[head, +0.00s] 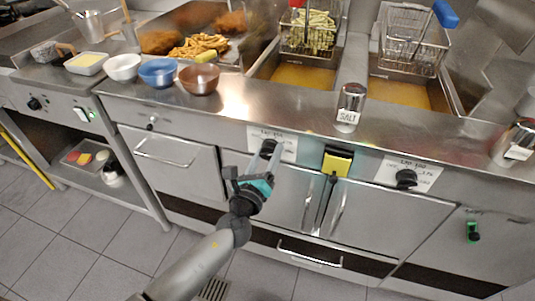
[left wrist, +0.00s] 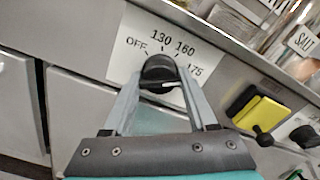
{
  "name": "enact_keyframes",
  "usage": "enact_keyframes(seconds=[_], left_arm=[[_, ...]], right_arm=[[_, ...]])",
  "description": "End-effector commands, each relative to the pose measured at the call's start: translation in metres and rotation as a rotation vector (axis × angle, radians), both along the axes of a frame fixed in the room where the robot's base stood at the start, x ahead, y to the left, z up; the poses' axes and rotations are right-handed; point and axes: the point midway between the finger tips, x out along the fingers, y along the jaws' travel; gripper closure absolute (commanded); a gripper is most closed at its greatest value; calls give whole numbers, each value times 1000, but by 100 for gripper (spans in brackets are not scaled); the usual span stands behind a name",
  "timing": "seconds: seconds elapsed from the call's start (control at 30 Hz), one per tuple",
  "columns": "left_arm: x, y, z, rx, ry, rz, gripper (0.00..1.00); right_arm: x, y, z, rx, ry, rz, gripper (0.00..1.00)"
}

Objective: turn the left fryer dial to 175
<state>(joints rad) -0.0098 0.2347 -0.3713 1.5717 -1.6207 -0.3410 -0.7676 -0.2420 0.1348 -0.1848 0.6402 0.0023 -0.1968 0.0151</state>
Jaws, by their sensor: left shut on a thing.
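The left fryer dial (head: 268,147) is a black knob on a white label plate (head: 287,143) on the steel front, below the left fryer basin. In the left wrist view the black dial (left wrist: 158,68) sits among the marks OFF, 130, 160 and 175. A pale pointer line on it lies nearly level, its right end a little below the 175 mark. My left gripper (head: 266,163) is shut on the dial, one finger on each side; the fingers also show in the left wrist view (left wrist: 156,100). My right gripper is not in view.
A second dial (head: 406,178) is to the right. A salt shaker (head: 350,106) stands on the counter edge above. Door handles (head: 337,207) stick out below. Bowls (head: 200,79) and fryer baskets (head: 413,42) are behind.

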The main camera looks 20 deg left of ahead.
Motion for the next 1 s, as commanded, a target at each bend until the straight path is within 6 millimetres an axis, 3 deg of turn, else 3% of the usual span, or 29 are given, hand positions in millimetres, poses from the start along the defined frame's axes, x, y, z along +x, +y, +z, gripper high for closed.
enact_keyframes(seconds=[0.03, 0.27, 0.67, 1.0], left_arm=[[0, 0, -1, -1, 2, -1, 39], [0, 0, -1, -1, 1, 0, 13], [-8, 0, 0, -1, 1, 0, 12], [-67, 2, -2, -1, 4, -2, 12]], right_arm=[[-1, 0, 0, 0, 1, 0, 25], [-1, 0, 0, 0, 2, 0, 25], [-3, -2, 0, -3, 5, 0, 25], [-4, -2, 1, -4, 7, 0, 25]])
